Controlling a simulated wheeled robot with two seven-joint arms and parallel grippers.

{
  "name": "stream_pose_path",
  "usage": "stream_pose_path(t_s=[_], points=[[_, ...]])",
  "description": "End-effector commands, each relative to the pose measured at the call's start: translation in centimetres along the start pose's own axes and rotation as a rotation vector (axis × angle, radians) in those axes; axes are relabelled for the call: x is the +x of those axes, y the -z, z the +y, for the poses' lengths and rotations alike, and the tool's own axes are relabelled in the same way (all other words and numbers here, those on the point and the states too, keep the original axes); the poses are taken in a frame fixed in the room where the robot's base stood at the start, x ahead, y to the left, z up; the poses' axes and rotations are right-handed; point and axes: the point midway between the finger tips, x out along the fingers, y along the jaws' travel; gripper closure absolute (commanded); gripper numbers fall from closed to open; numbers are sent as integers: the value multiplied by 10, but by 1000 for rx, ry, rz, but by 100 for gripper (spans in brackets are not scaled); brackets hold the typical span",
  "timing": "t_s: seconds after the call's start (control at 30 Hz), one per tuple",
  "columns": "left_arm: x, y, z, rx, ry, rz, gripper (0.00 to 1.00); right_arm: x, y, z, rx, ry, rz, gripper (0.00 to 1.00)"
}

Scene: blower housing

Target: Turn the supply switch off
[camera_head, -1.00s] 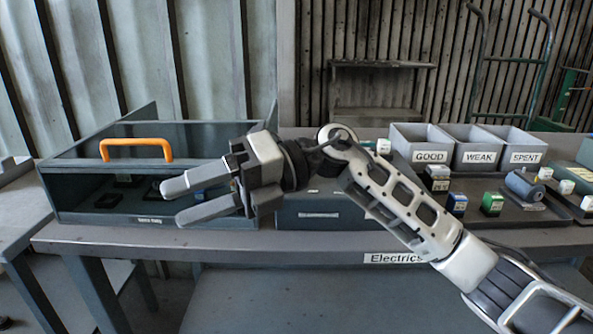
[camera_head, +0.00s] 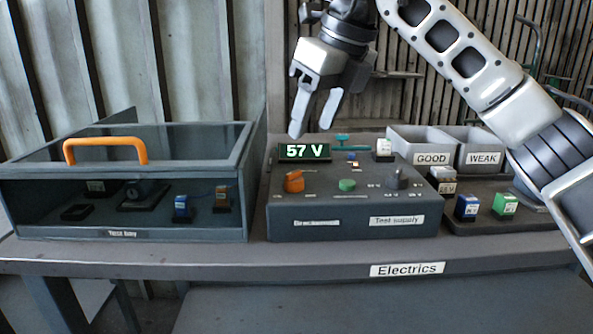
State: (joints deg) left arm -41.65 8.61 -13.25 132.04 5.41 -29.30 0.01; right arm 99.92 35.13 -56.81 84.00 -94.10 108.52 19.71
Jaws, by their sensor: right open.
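A grey box labelled "Test supply" (camera_head: 350,220) stands on the bench in the middle of the head view. Its display (camera_head: 305,151) is lit and reads 57 V. Its sloped top carries an orange knob (camera_head: 294,181) at the left, a green button (camera_head: 347,185) in the middle and a dark grey knob (camera_head: 398,178) at the right. Which control is the supply switch is too small to read. My right gripper (camera_head: 314,125) is open and empty, pointing down above the display and clear of the controls. My left gripper is not in view.
A glass-topped case (camera_head: 120,235) with an orange handle (camera_head: 105,148) stands left of the box. At the right are bins marked GOOD (camera_head: 432,158) and WEAK (camera_head: 483,158), with small blocks before them. A teal handle (camera_head: 350,138) shows behind the box.

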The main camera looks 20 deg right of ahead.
Motion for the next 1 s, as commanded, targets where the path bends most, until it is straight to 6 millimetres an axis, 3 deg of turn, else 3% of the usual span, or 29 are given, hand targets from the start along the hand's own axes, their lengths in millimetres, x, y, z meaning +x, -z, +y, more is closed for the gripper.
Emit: stream_pose_path(t_s=[0.03,0.2,0.4,0.6,0.9,1.0], points=[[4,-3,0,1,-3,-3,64,15,1,0,-1,-2,3,49],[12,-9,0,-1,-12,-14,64,51,1,1,-2,-3,2,49],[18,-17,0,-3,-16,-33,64,83,0,1,-2,-2,1,49],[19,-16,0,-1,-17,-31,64,97,0,1,-2,-3,0,49],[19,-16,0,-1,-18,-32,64,98,0,1,-2,-2,-1,49],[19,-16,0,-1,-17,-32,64,98,0,1,-2,-3,-1,77]])
